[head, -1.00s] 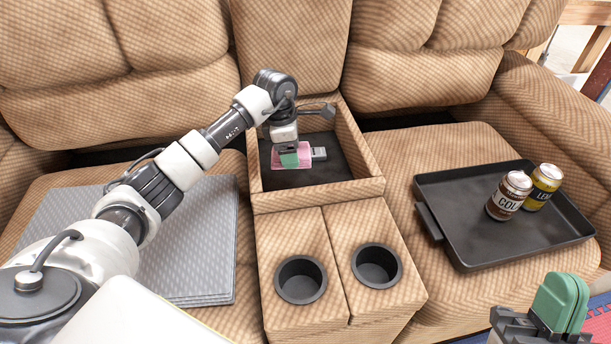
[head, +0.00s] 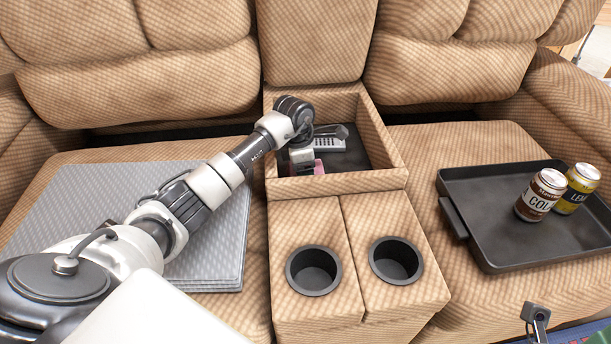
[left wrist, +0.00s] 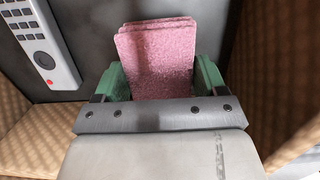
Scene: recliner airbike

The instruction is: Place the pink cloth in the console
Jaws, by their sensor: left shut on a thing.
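The pink cloth (left wrist: 155,45) is a small folded piece with stacked layers, held between the green fingers of my left gripper (left wrist: 158,75) in the left wrist view. In the head view, my left gripper (head: 303,166) reaches down inside the open console (head: 382,150) between the seats. Only a sliver of the cloth (head: 319,167) shows beside it, and the front wall of the console hides the fingertips. I cannot tell whether the cloth touches the console floor. My right gripper (head: 537,314) is only partly in view at the bottom right edge, and its fingers are cut off.
A grey remote (head: 328,144) lies in the console, also seen in the left wrist view (left wrist: 40,35). Two empty cup holders (head: 313,270) are in front. A black tray (head: 480,190) with two cans (head: 540,195) is on the right seat, grey folded sheets (head: 100,190) on the left.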

